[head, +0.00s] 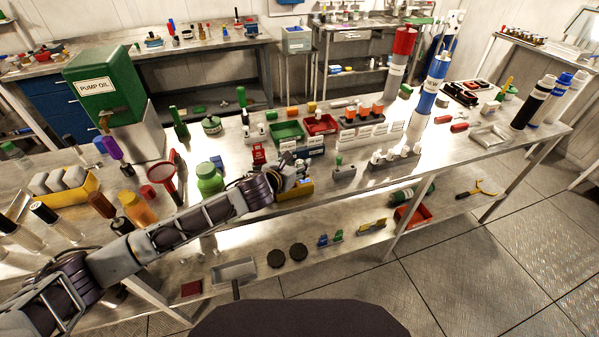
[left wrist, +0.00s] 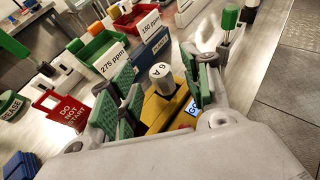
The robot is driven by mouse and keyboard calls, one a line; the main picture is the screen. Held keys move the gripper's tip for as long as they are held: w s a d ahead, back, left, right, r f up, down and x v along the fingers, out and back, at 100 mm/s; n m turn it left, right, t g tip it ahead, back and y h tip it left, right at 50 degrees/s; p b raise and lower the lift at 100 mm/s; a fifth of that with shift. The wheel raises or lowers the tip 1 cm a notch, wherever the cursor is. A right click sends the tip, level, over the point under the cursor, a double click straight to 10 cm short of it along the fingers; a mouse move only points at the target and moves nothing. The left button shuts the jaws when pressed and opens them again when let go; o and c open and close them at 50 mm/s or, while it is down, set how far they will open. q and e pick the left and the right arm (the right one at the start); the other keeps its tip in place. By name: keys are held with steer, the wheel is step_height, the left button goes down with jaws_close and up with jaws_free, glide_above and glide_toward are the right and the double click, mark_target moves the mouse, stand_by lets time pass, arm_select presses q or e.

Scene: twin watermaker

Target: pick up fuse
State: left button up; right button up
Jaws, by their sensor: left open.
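A grey-white fuse (left wrist: 161,72) marked 6 A stands upright in a yellow holder (left wrist: 157,108) in the left wrist view. The holder also shows in the head view (head: 300,190) at the front edge of the bench. My left gripper (left wrist: 160,90) is open, with one green-padded finger on each side of the fuse and holder. I cannot tell whether a pad touches them. In the head view the left gripper (head: 287,177) covers the fuse. My right gripper is not in view.
Close behind are a green bin (head: 287,131), a red bin (head: 320,125) and a red tag (head: 259,154). A green jar (head: 210,179) stands left, near my arm. A lower shelf lies below the bench front.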

arm_select(q)
steer(key=shift+w+d+f, duration=0.15)
steer(key=shift+w+f, duration=0.1)
steer(key=shift+w, duration=0.1)
steer(key=shift+x, duration=1)
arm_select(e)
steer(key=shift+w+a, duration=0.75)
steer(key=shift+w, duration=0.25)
